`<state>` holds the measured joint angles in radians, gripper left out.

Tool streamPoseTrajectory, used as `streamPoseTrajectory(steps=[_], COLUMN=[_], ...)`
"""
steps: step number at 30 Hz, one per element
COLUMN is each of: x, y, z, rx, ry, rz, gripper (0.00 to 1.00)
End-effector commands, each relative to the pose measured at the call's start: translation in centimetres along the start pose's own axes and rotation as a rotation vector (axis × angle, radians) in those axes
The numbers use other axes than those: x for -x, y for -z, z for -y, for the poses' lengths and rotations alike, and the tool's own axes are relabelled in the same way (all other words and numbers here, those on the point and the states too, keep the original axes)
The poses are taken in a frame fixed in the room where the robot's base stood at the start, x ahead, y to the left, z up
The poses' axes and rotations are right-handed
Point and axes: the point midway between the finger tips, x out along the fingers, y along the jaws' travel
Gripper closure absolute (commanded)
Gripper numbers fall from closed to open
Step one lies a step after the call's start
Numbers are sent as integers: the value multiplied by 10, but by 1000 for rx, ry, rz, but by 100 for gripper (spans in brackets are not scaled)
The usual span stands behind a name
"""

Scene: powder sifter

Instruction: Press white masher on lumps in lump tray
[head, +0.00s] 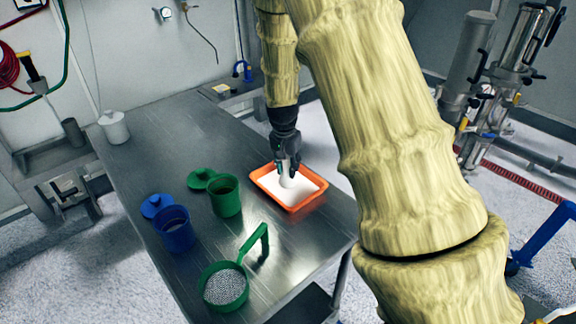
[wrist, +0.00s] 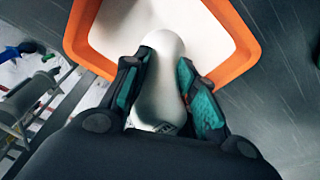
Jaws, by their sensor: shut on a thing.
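The lump tray (head: 312,197) is orange with white powder inside and sits at the right side of the metal table. Its orange rim also shows in the wrist view (wrist: 236,70). My gripper (head: 287,166) is over the tray, pointing down. It is shut on the white masher (wrist: 160,95), whose pale body shows between the two fingers. In the head view the masher's lower end (head: 287,181) is over the white powder. I cannot tell whether it touches the powder. Separate lumps cannot be made out.
A green cup (head: 225,197) with its lid beside it, a blue cup (head: 177,229) and a green-handled sieve (head: 224,286) stand left and in front of the tray. A white jar (head: 114,127) stands at the far left corner. The table's back middle (head: 190,140) is clear.

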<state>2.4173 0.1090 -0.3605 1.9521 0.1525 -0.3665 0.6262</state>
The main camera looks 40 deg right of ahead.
Motion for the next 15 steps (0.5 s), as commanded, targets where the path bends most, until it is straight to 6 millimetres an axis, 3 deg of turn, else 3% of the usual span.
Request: streamPoseTrajectory(steps=[15], x=[-6], y=[-1], z=[0], rx=[0], ry=[0], rz=[0], gripper=[100])
